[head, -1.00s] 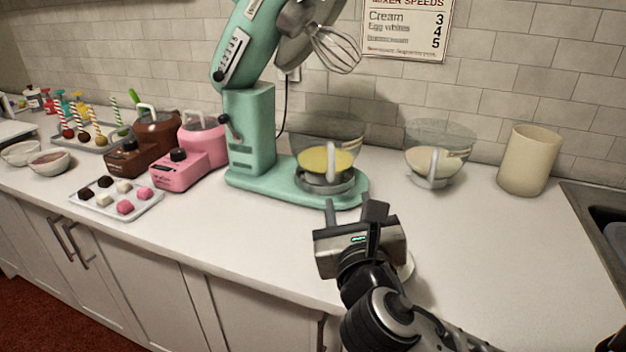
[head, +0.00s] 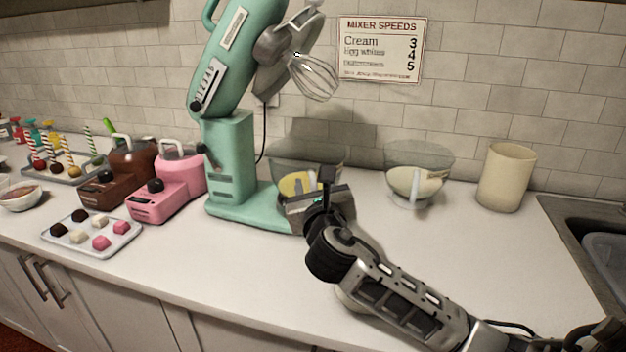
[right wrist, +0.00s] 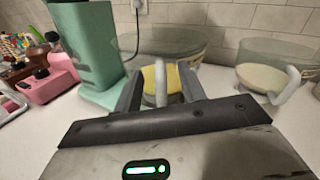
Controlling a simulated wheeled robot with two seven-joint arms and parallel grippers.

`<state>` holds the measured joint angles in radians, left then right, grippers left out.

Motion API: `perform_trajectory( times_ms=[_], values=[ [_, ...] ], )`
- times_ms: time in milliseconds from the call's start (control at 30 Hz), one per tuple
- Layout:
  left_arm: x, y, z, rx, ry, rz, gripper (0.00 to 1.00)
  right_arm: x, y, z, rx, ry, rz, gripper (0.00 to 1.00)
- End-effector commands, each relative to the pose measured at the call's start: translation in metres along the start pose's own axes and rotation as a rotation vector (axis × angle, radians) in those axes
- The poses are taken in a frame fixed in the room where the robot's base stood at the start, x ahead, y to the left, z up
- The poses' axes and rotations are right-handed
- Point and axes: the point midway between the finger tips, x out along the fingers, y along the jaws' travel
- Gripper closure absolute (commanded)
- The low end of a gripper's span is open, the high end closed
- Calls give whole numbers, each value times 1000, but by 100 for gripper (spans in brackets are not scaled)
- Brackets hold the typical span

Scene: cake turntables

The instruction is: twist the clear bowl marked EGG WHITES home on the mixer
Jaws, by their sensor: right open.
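The green mixer (head: 232,150) stands with its head tilted up and its whisk (head: 314,76) raised. A clear bowl with yellow contents (head: 296,156) sits on the mixer base, partly hidden by my right gripper (head: 308,185). In the right wrist view this bowl's upright handle (right wrist: 160,84) lies between the two open fingers (right wrist: 160,92), with no visible grip on it. A second clear bowl (head: 418,160) with pale contents stands on the counter to the right, its handle facing front. I cannot read a EGG WHITES mark on either bowl. My left gripper is out of view.
A cream canister (head: 506,178) and a sink (head: 590,235) are at the right. Pink (head: 168,190) and brown (head: 130,168) machines and a sweets tray (head: 120,240) are at the left. A speed sign (head: 381,50) hangs on the wall. The front counter is mostly clear.

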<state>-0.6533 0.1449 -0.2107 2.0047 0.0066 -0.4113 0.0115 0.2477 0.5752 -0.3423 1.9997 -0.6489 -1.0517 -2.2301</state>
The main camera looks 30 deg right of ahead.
Motion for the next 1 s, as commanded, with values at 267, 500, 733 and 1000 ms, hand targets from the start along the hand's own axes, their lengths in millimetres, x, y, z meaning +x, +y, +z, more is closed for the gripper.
perform_trajectory(
  times_ms=[267, 500, 733, 1000],
  values=[
    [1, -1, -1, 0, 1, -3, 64, 18, 0, 0, 1, 0, 0, 60],
    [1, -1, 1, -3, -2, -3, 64, 18, 0, 0, 0, 0, 0, 60],
    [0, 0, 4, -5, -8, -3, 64, 18, 0, 0, 0, 0, 0, 100],
    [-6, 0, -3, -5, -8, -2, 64, 18, 9, 3, 1, 16, -54, 100]
  ],
)
